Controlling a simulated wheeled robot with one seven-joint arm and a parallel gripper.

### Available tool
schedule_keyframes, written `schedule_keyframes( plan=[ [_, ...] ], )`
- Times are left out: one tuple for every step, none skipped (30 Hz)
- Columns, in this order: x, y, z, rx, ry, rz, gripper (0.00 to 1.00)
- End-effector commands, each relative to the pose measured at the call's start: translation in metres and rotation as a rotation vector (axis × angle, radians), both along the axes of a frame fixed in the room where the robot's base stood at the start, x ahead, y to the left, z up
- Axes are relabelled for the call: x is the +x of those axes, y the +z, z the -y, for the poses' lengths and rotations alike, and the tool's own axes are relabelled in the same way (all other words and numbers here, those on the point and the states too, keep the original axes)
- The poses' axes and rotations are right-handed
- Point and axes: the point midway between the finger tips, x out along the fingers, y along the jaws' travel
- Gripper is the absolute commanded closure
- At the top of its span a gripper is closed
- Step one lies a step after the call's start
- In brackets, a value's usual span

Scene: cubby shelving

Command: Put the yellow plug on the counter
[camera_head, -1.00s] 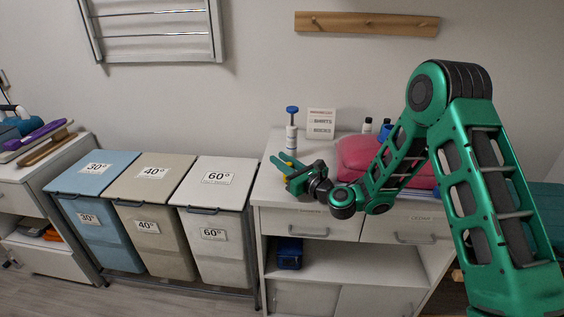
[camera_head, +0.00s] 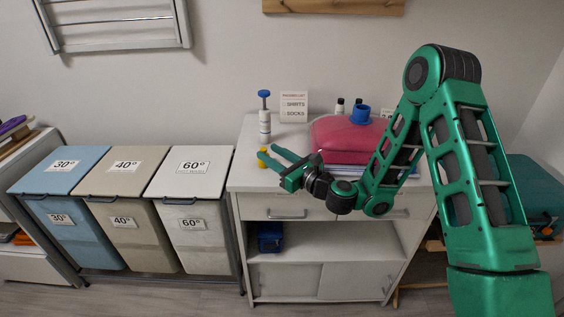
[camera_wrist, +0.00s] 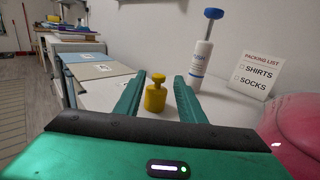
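The yellow plug (camera_head: 263,158) is a small knobbed piece near the front left corner of the white counter (camera_head: 249,178). In the wrist view the plug (camera_wrist: 156,97) looks upright on the counter top, between my two green fingers with a gap on each side. My gripper (camera_head: 269,153) is open, low over the counter and pointing left. In the wrist view my gripper's fingers (camera_wrist: 157,80) are spread wide and hold nothing.
A white bottle with a blue pump (camera_head: 264,116) and a packing list sign (camera_head: 293,106) stand behind the plug. A pink bag (camera_head: 340,138) lies to the right, with a blue cup (camera_head: 360,115) behind it. Lidded bins (camera_head: 192,180) stand left of the counter.

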Motion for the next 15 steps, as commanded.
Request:
schedule_keyframes(
  plan=[
    [-0.002,-0.002,0.004,0.001,-0.003,-0.005,0.64],
    [-0.004,-0.002,0.006,0.002,-0.003,-0.006,0.64],
    [-0.006,-0.002,0.008,0.001,-0.002,-0.005,0.64],
    [-0.008,-0.002,0.010,0.001,-0.003,-0.005,0.64],
    [-0.010,-0.002,0.011,0.002,-0.002,-0.004,0.64],
    [-0.012,-0.002,0.014,0.002,-0.003,-0.004,0.64],
    [-0.014,-0.001,0.015,0.002,-0.002,-0.003,0.64],
    [-0.015,-0.001,0.017,0.003,-0.003,-0.003,0.64],
    [-0.018,-0.002,0.019,0.002,-0.001,-0.003,0.64],
    [-0.020,-0.002,0.020,0.001,-0.001,-0.005,0.64],
    [-0.022,-0.002,0.022,0.001,-0.002,-0.005,0.64],
    [-0.024,-0.002,0.024,0.001,-0.001,-0.004,0.64],
    [-0.025,-0.002,0.025,0.001,-0.002,-0.004,0.64],
    [-0.027,-0.002,0.026,0.000,-0.002,-0.004,0.64],
    [-0.029,-0.002,0.027,0.001,0.000,-0.004,0.64]
  ],
)
